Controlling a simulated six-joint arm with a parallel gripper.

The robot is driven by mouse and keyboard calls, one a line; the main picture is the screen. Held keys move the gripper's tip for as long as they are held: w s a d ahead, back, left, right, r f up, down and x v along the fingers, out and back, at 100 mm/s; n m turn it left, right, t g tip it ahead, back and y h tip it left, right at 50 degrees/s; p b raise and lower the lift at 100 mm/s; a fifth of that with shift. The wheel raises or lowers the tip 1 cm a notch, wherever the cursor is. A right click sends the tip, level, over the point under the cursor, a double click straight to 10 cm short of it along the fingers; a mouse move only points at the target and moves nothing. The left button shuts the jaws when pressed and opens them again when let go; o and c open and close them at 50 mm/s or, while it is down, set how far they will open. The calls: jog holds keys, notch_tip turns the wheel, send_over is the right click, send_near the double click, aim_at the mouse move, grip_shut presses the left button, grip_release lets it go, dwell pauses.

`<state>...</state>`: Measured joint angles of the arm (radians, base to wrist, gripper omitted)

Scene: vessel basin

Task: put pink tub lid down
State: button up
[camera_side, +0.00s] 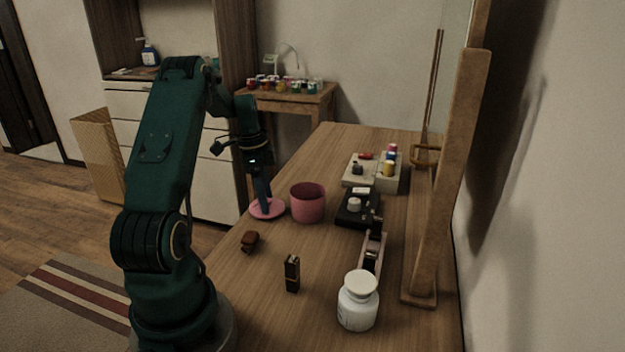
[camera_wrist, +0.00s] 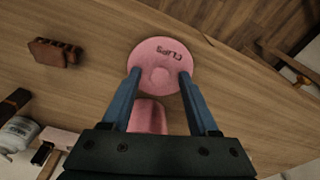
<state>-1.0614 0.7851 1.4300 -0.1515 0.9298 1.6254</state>
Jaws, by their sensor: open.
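The pink tub lid (camera_side: 274,211) lies flat on the wooden table, left of the pink tub (camera_side: 308,204). In the wrist view the lid (camera_wrist: 165,54) is a pink disc with a central knob and dark lettering reading "CLIPS". The tub (camera_wrist: 150,115) shows there partly, behind my gripper. The tub stands upright with its top open. My gripper (camera_side: 263,203) points down at the lid. In the wrist view its blue fingers (camera_wrist: 160,72) are spread apart on either side of the knob, with a gap around it.
A brown brush-like block (camera_side: 250,241) and a small black and gold box (camera_side: 292,273) lie nearer. A white jar (camera_side: 358,301), tape dispenser (camera_side: 372,250) and black tray (camera_side: 357,209) stand to the right. A wooden easel frame (camera_side: 447,180) edges the table's right side.

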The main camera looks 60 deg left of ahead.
jog(key=shift+r, duration=0.1)
notch_tip(320, 180, up, 12)
jog(key=s, duration=0.1)
jog(key=w+d+r+n+y, duration=0.1)
jog(key=w+d+r, duration=0.25)
jog(key=d, duration=0.55)
jog(key=s+d+n+t, duration=0.1)
jog(key=s+d, duration=0.2)
jog(key=d, duration=0.4)
jog(key=s+d+f+n+t, duration=0.1)
jog(key=s+d+n+t, duration=0.1)
jog(key=d, duration=0.6)
jog(key=s+d+n+t, duration=0.1)
jog(key=s+d, duration=0.3)
jog(key=d, duration=0.3)
jog(key=shift+s+d+f, duration=0.2)
jog(key=shift+s, duration=0.05)
